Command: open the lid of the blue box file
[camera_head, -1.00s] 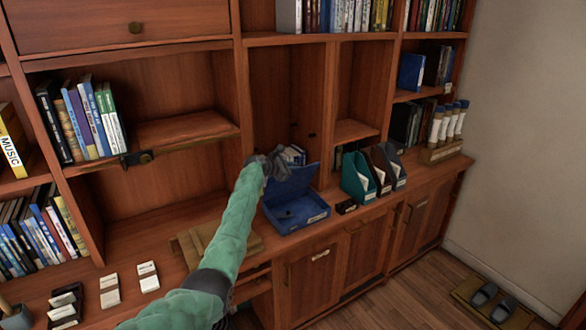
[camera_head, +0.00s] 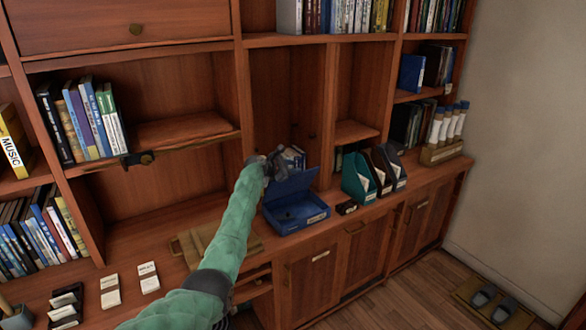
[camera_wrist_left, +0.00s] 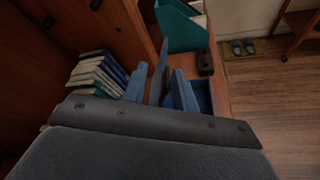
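The blue box file (camera_head: 312,218) stands on the counter below the shelves, its dark inside showing. Its lid (camera_head: 292,187) is raised at the back, standing up from the box. My left gripper (camera_head: 276,166) is at the lid's upper left edge. In the left wrist view the fingers (camera_wrist_left: 160,88) are apart, with the lid's edge (camera_wrist_left: 159,70) upright between them. Gaps show beside the lid, so I see no firm grip. Part of the box's inside (camera_wrist_left: 204,94) shows to the right of the fingers. My right gripper is not in view.
A small group of books (camera_head: 294,156) stands behind the lid. Teal (camera_head: 357,178) and dark magazine files stand to the right, with a small black object (camera_head: 346,207) before them. Brown folders (camera_head: 190,246) lie left of the box. Shelf uprights rise close behind.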

